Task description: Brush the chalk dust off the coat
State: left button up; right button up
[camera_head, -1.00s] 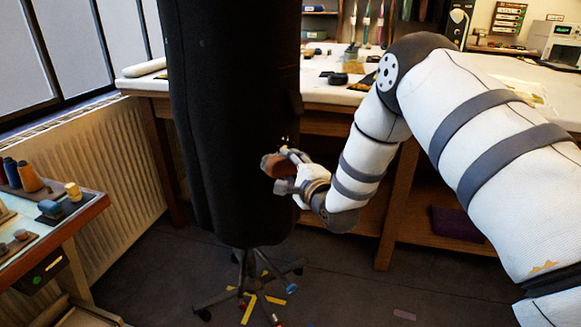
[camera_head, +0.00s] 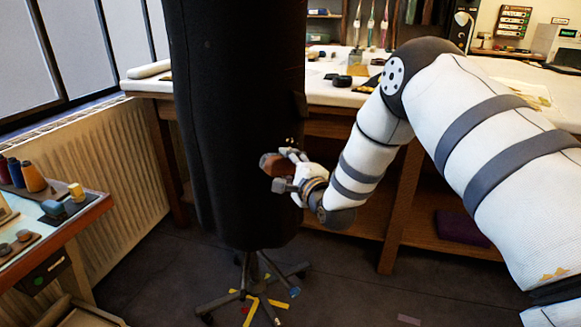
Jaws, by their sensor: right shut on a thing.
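The dark coat (camera_head: 235,110) hangs on a stand in the middle of the head view, its top cut off by the picture edge. No chalk dust can be made out clearly on the part that shows. My right gripper (camera_head: 283,168) is shut on a brown brush (camera_head: 270,163) at the lower right front of the coat. The brush overlaps the coat in the picture; I cannot tell whether it touches the cloth. My left gripper is not in view.
A wheeled stand base (camera_head: 250,290) is under the coat, with coloured scraps on the floor around it. A worktable (camera_head: 345,97) stands behind. A small table (camera_head: 75,222) with thread spools is at the left. A ribbed radiator (camera_head: 112,150) lines the left wall.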

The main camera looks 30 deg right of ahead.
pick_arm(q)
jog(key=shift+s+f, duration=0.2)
pick_arm(e)
jog(key=shift+w, duration=0.55)
jog(key=shift+w+d, duration=0.15)
jog(key=shift+d, duration=0.75)
jog(key=shift+w+d, duration=0.1)
jog(key=shift+d, duration=0.8)
jog(key=shift+w+d+b, duration=0.25)
jog(key=shift+d+b, duration=0.05)
jog(key=shift+d, duration=0.65)
jog(key=shift+w+d+b, duration=0.25)
jog(key=shift+d, duration=0.65)
pick_arm(q)
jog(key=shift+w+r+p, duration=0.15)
jog(key=shift+p, duration=0.35)
pick_arm(e)
jog(key=shift+s+a+r, duration=0.1)
jog(key=shift+s+a, duration=0.1)
jog(key=shift+a, duration=0.85)
jog(key=shift+s+a, duration=0.15)
jog(key=shift+a, duration=0.85)
